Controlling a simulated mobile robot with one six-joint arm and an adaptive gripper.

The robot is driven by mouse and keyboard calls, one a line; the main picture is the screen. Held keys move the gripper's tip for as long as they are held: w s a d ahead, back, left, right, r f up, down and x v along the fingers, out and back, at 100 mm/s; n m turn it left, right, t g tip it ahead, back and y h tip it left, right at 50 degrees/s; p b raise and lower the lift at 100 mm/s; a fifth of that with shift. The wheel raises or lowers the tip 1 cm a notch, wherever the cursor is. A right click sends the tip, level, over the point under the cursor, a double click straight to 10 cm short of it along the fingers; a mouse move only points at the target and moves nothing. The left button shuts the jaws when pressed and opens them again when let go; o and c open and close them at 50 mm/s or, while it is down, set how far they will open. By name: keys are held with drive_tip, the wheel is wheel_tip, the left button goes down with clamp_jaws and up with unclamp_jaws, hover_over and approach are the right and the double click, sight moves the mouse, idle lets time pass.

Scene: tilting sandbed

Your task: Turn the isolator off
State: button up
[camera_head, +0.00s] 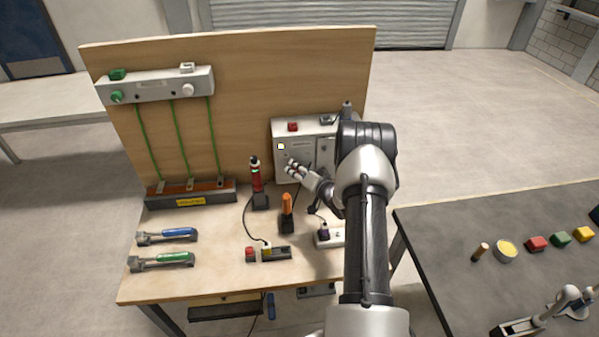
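A grey box (307,130), which may be the isolator, stands at the back right of the wooden bench against the upright board. It has a red part (292,127) and a dark part on top, and a small pale yellow square (282,146) on its front. My gripper (290,166) is in front of the lower left of this box. Whether it touches the box is not clear. Its fingers are too small to tell open from shut. My arm covers the box's right side. The position of any isolator handle cannot be made out.
A red tool (257,178) and an orange-handled tool (287,205) stand upright in holders near my gripper. A white socket block (329,237) sits by my forearm. Blue (178,233) and green (174,258) handled tools lie front left. A dark table (450,240) stands right.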

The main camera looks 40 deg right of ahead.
drive_tip(key=c, duration=0.7)
drive_tip(key=shift+c, duration=0.2)
drive_tip(key=n+g+h+b, duration=0.1)
drive_tip(key=n+b, duration=0.1)
drive_tip(key=n+g+h+b, duration=0.1)
drive_tip(key=b, duration=0.2)
drive_tip(key=n+g+h+b, duration=0.1)
drive_tip(key=n+b, duration=0.1)
drive_tip(key=b, duration=0.1)
drive_tip(key=shift+w+a+n, duration=0.25)
drive_tip(key=shift+a+n, duration=0.05)
drive_tip(key=shift+a, duration=0.1)
drive_tip(key=n+g+h+b, duration=0.1)
drive_tip(key=b, duration=0.2)
drive_tip(key=shift+a+r+n+h, duration=0.1)
drive_tip(key=shift+r+n+h, duration=0.05)
drive_tip(key=shift+n+h, duration=0.2)
drive_tip(key=shift+w+a+r+n+g+h+b, duration=0.1)
drive_tip(key=shift+n+g+h+b, duration=0.4)
drive_tip(key=shift+n+h, duration=0.2)
drive_tip(key=o, duration=1.1)
drive_tip(key=shift+c, duration=0.2)
